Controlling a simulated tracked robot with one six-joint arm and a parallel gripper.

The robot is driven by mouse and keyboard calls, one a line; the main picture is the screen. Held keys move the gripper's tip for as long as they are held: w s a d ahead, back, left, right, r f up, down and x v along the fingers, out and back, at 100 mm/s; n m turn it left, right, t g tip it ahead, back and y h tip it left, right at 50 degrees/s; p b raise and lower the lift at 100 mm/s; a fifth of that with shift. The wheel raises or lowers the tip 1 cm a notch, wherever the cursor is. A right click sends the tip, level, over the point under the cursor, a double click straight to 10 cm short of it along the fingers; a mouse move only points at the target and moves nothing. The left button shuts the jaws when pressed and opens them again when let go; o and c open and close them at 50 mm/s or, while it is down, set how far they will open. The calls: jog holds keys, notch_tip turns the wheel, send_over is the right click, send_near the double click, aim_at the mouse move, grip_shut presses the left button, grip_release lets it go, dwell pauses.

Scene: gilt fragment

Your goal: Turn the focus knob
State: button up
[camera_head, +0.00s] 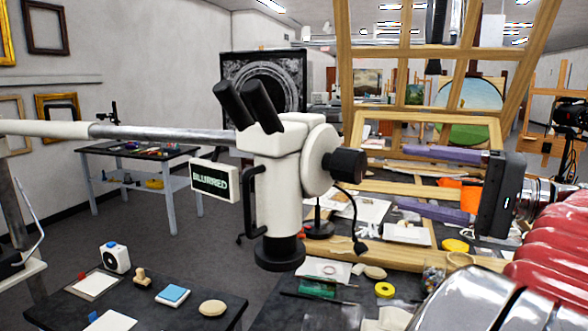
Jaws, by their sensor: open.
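A white stereo microscope (275,185) with black eyepieces hangs from a horizontal arm in the middle of the view. Its black focus knob (349,164) sticks out to the right from a round white housing (318,160). A small sign (211,181) beside the microscope reads "BLURRED". My gripper (398,178) is to the right of the knob. Its two purple fingers are open, one above the other, and point left towards the knob. A visible gap separates the fingertips from the knob, and nothing shows between them.
A wooden frame (400,48) stands behind my gripper. A cluttered table below holds papers and yellow tape rolls (385,290). A dark bench at the lower left carries a blue pad (173,294).

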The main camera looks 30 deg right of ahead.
aim_at(344, 164)
jog(key=n, duration=1.4)
jog(key=shift+w+d+r, duration=0.1)
jog(key=shift+w+r, duration=0.15)
jog(key=shift+w, duration=0.05)
jog(key=shift+w, duration=0.1)
jog(key=shift+x, duration=6.8)
jog(key=shift+d+f, duration=0.1)
jog(key=shift+f, duration=0.05)
jog(key=shift+c, duration=0.5)
jog(key=c, duration=0.9)
jog(key=shift+c, duration=0.3)
